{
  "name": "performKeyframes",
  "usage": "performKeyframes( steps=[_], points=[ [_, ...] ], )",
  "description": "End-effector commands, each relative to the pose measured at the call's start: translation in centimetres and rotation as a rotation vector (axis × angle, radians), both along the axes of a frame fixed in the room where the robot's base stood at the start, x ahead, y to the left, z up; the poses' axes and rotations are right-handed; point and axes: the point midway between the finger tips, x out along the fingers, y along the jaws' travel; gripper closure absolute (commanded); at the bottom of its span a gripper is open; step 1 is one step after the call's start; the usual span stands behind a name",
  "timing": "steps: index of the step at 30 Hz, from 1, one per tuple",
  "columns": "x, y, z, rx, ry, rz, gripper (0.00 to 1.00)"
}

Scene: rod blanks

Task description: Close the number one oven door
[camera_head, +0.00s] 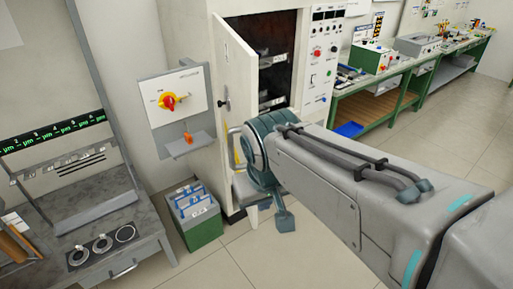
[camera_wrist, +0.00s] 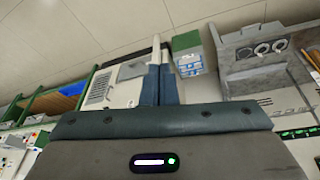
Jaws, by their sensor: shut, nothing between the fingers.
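The oven (camera_head: 224,22) is a tall white cabinet in the head view. Its white door (camera_head: 235,85) stands open, swung out from the dark chamber (camera_head: 270,60). A small dark latch (camera_head: 224,104) is on the door. I cannot read a number on it. My arm covers the door's lower right part. My gripper (camera_wrist: 160,72) shows in the wrist view with its two dark blue fingers shut together and nothing held.
A grey wall unit with a red and yellow rotary switch (camera_head: 169,101) hangs left of the door. A green box of blue items (camera_head: 203,226) stands on the floor below. A grey workbench (camera_head: 115,262) is at left. Green benches (camera_head: 345,107) line the right; open floor lies before them.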

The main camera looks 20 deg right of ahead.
Motion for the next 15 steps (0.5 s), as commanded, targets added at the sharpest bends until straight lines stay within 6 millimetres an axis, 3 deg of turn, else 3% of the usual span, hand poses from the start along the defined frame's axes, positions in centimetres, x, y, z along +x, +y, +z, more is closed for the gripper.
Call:
performKeyframes(
  steps=[9,15],
  points=[
    [10.0,4.2,3.8,-0.271,-0.018,-0.094,1.0],
    [13.8,7.3,5.9,-0.371,-0.105,-0.177,1.0]
  ],
)
